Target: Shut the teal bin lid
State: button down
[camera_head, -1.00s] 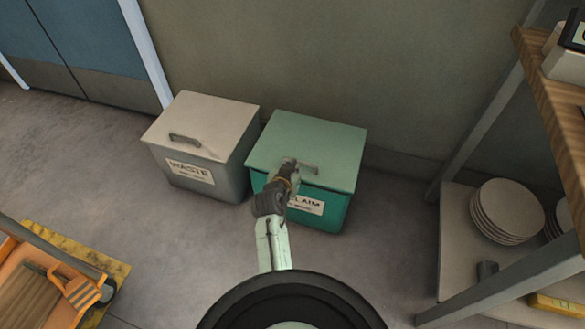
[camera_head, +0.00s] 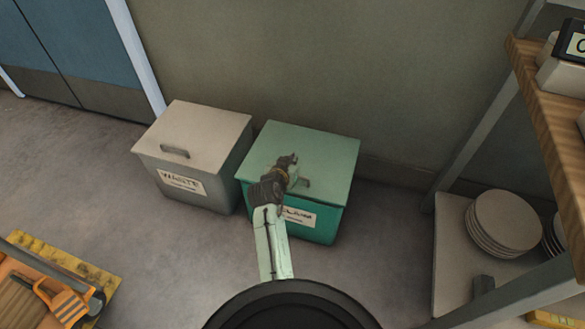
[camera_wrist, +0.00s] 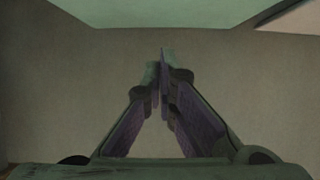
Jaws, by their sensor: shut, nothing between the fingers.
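The teal bin (camera_head: 325,227) stands on the floor against the wall with a label on its front. Its teal lid (camera_head: 325,150) lies flat over the bin's top and looks closed, with a handle near the front edge. My gripper (camera_head: 291,158) is over the front middle of the lid, its fingers pointing toward the wall. Whether it touches the lid I cannot tell. In the wrist view my gripper (camera_wrist: 162,55) has its fingertips together with nothing between them. My gripper and arm hide part of the lid handle and the label.
A grey waste bin (camera_head: 190,185) with its lid down stands just left of the teal bin. A shelf unit with stacked plates (camera_head: 502,222) is at the right. An orange cart (camera_head: 55,285) is at lower left. Floor between is clear.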

jog(key=shift+x, duration=1)
jog(key=f, duration=0.1)
jog(key=s+f, duration=0.1)
jog(key=shift+a+f, duration=0.15)
jog(key=shift+f, duration=0.1)
jog(key=shift+s+f, duration=0.15)
jog(key=shift+f, duration=0.45)
jog(key=f+b, duration=0.2)
jog(key=f, duration=0.1)
jog(key=shift+s+a, duration=0.2)
jog(key=shift+s, duration=0.3)
